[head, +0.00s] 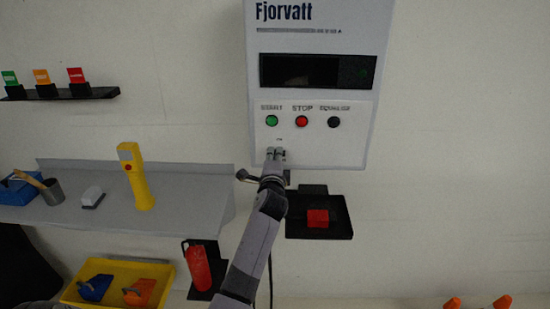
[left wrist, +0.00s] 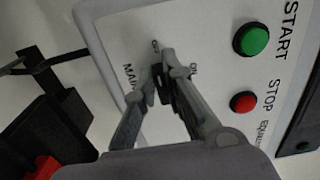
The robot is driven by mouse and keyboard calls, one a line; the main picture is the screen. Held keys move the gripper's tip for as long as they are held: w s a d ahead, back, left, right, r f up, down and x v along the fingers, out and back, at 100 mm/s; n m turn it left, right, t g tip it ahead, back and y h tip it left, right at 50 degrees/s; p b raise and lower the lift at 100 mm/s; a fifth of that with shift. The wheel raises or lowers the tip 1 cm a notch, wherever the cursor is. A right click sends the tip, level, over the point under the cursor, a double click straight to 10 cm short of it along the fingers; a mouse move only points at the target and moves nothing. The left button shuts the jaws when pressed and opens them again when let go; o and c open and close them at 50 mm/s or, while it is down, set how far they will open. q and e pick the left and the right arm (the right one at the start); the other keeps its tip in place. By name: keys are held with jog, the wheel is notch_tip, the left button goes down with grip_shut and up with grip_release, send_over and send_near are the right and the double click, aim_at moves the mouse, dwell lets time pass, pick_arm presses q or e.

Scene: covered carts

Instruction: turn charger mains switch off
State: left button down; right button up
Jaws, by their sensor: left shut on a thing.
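The charger (head: 340,150) is a pale wall box marked Fjorvatt, with a dark display and a row of green, red and black buttons. My left gripper (head: 275,154) is at its lower left front, below the green button. In the left wrist view my left gripper (left wrist: 155,92) is shut on the small black mains switch (left wrist: 160,76). "MAIN" and "ON" lettering shows beside it; another label is partly hidden by a finger. The fingers cover much of the switch, so I cannot tell its position. My right gripper is not in view.
The green start button (left wrist: 251,39) and red stop button (left wrist: 243,102) are close to my left gripper. A black tray (head: 335,232) with a red block is below the charger. A grey shelf (head: 185,190) with a yellow tool is at left.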

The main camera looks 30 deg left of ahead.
pick_arm(q)
jog(key=shift+f, duration=0.1)
jog(key=c, duration=1.7)
grip_release()
jog(key=shift+s, duration=0.1)
jog(key=v, duration=1.2)
